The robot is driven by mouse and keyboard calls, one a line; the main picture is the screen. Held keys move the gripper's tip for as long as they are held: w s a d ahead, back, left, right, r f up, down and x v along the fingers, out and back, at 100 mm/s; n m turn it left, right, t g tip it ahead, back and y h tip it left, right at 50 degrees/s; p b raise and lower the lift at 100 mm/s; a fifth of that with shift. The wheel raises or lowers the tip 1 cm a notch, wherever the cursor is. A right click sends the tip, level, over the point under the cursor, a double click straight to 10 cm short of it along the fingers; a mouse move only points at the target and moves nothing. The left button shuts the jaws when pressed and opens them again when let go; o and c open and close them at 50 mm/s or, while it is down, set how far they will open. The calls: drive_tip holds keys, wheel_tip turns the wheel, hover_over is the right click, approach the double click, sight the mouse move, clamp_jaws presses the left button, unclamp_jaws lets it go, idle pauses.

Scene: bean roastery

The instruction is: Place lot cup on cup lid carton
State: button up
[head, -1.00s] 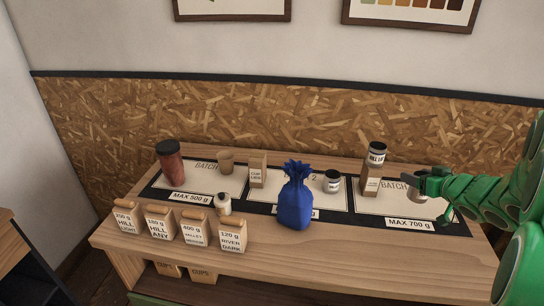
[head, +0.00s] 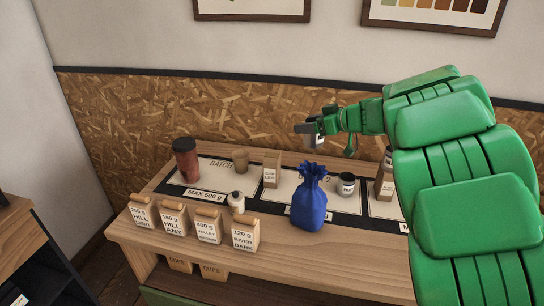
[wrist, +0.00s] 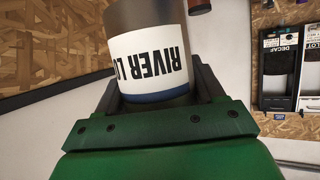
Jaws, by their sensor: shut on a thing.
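My gripper (head: 318,132) is raised above the back of the bench, shut on a lot cup (wrist: 150,52). In the wrist view this cup is grey with a white label reading "RIVER LO…" and a blue band; the jaws sit around it. In the head view it is small and partly hidden by the jaws. The cup lid carton (head: 272,172) is a small brown box with a white label, standing upright between the first and second batch mats, below and left of my gripper. Its top looks bare.
A blue tied bag (head: 309,200) and a labelled cup (head: 346,185) stand at the middle mat. Another brown carton (head: 385,188) with a cup on top is partly behind my arm.

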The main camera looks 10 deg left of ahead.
drive_tip(key=s+a+n+g, duration=0.2)
drive_tip(key=s+a, duration=0.1)
drive_tip(key=a, duration=0.6)
hover_over(268, 154)
drive_tip(key=shift+y, duration=0.3)
drive_tip(key=shift+a+f, duration=0.1)
drive_tip(key=shift+f, duration=6.15)
drive_tip(key=shift+f, duration=0.1)
drive_tip(key=o, duration=1.1)
